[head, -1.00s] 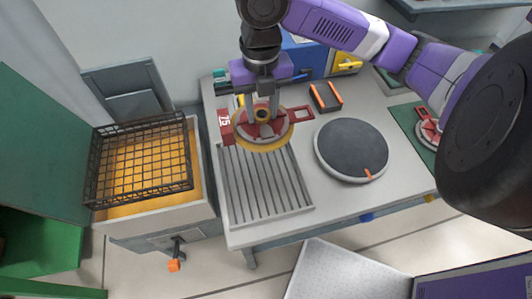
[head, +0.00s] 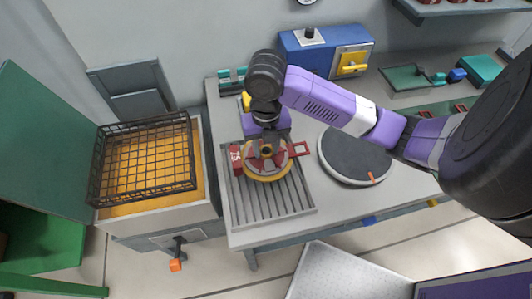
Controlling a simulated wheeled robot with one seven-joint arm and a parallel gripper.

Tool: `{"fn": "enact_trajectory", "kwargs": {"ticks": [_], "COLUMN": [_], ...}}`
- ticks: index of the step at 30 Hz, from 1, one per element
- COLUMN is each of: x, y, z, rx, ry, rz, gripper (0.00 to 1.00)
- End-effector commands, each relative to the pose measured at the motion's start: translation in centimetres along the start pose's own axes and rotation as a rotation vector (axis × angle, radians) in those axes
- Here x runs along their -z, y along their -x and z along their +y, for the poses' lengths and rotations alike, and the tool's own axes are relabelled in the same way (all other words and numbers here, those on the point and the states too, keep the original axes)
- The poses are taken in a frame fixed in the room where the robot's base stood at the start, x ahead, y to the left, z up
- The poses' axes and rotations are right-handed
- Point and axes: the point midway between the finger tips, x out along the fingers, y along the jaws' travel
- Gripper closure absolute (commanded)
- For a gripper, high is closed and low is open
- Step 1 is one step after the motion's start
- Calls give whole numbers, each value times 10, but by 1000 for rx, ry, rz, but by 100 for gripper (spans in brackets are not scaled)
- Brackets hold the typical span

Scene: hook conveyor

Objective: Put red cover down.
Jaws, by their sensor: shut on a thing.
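The red cover (head: 256,163) is a round piece with a yellow rim, a red tag at its left and a red loop handle at its right. My gripper (head: 266,146) is above it, pointing down, shut on the cover's middle. The cover is over the back part of the grey ribbed drain rack (head: 268,203) on the table. I cannot tell whether it touches the ribs. The fingertips are partly hidden by the gripper body and the cover.
A dark round turntable (head: 350,160) is right of the rack. A black wire basket (head: 143,162) stands on the left cabinet. A blue box (head: 318,50) with a yellow handle is at the back. My arm covers the table's right side.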

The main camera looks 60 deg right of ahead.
Motion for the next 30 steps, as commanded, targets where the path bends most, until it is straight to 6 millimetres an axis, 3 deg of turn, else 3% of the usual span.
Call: {"fn": "enact_trajectory", "kwargs": {"ticks": [7, 19, 20, 23, 30], "x": [0, 0, 0, 0, 0], "y": [-30, -35, -36, -36, -36], "z": [0, 0, 0, 0, 0], "rx": [-1, -2, 0, -1, -1], "ry": [-2, 0, 0, 0, 0], "rz": [1, -1, 0, 0, 0], "gripper": [100, 100, 62, 43, 42]}}
